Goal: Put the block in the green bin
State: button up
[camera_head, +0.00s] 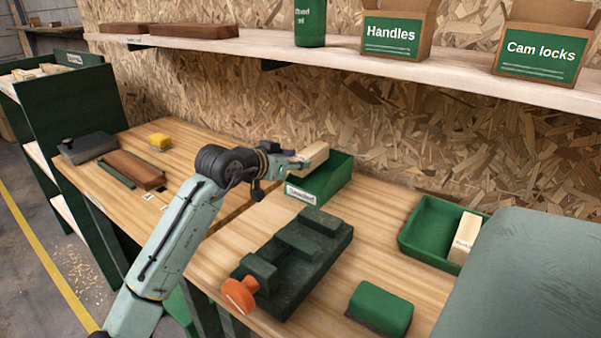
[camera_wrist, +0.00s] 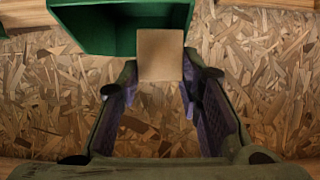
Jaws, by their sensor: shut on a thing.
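My gripper (camera_head: 296,166) is shut on a pale wooden block (camera_head: 314,156) near the back of the bench. In the head view the block appears over the small green bin (camera_head: 322,188), which has a white label on its front. The wrist view shows the block (camera_wrist: 160,56) between the two fingers, at their tips (camera_wrist: 160,84). The green bin's wall (camera_wrist: 85,28) is beside and partly behind the block there. I cannot tell the block's exact height over the rim. The bin's inside is mostly hidden in the head view.
A dark vise (camera_head: 295,258) with an orange knob stands in front of the bin. A green tray (camera_head: 420,240) holding another pale block (camera_head: 465,238) is at right. A green block-shaped thing (camera_head: 380,307) lies near the front. A shelf (camera_head: 350,48) with boxes runs above.

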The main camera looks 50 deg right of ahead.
aim_at(295, 195)
jog(key=shift+s+a+f+p, duration=0.1)
jog(key=shift+f+p, duration=0.15)
jog(key=shift+f, duration=1)
jog(key=shift+s+a+f+p, duration=0.1)
jog(key=shift+f+p, duration=0.1)
jog(key=shift+f, duration=1.05)
jog(key=o, duration=1)
jog(key=shift+f, duration=0.1)
jog(key=shift+o, duration=1)
jog(key=shift+w+d+f, duration=0.15)
jog(key=shift+d+f, duration=0.15)
jog(key=shift+f, duration=0.05)
jog(key=shift+r, duration=0.1)
jog(key=shift+a+r, duration=0.1)
